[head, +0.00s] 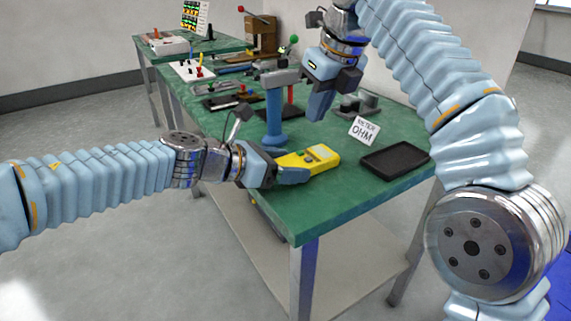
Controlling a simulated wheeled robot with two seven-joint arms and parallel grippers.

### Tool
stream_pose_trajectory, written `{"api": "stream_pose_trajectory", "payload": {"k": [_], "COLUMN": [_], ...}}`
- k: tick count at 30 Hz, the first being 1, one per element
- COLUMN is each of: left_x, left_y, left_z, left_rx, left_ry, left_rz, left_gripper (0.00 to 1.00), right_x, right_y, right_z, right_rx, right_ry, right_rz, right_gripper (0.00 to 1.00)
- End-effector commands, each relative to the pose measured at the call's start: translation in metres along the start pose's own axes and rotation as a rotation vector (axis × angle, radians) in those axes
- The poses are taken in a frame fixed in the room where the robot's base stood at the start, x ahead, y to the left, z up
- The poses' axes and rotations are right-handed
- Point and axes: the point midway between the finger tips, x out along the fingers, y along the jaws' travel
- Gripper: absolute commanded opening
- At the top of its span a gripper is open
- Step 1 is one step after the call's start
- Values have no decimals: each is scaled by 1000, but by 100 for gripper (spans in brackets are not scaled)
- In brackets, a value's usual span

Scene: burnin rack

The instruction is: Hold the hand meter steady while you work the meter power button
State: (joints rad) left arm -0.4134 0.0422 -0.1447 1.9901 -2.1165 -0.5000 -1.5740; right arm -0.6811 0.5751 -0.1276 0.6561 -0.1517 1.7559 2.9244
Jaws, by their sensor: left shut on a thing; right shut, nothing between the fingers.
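The power button is too small to make out. My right gripper (318,104) is above the bench, up and behind the meter, apart from it. It points down with its fingers shut and nothing held.
A black tray (394,160) and a white "METER OHM" card (364,130) stand right of the meter. A blue-handled tool (275,120) stands behind it. Grey round parts (360,102) lie behind the card. Several tools crowd the far bench (215,75).

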Motion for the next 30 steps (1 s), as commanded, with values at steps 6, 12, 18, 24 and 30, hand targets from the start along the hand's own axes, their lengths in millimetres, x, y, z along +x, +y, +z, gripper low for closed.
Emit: {"api": "stream_pose_trajectory", "payload": {"k": [6, 12, 18, 24, 30], "left_x": [0, 0, 0, 0, 0], "left_y": [0, 0, 0, 0, 0], "left_z": [0, 0, 0, 0, 0], "left_rx": [0, 0, 0, 0, 0], "left_ry": [0, 0, 0, 0, 0], "left_rz": [1, 1, 1, 1, 1], "left_gripper": [35, 35, 35, 35, 35], "right_x": [0, 0, 1, 1, -1], "right_y": [0, -1, -3, -4, -2], "right_z": [0, 2, 11, 21, 29], "right_rx": [0, -119, -593, -1204, -1776], "right_ry": [0, -22, -109, -199, -240], "right_rz": [0, -1, -35, -142, -310], "right_gripper": [0, 0, 0, 0, 0]}}
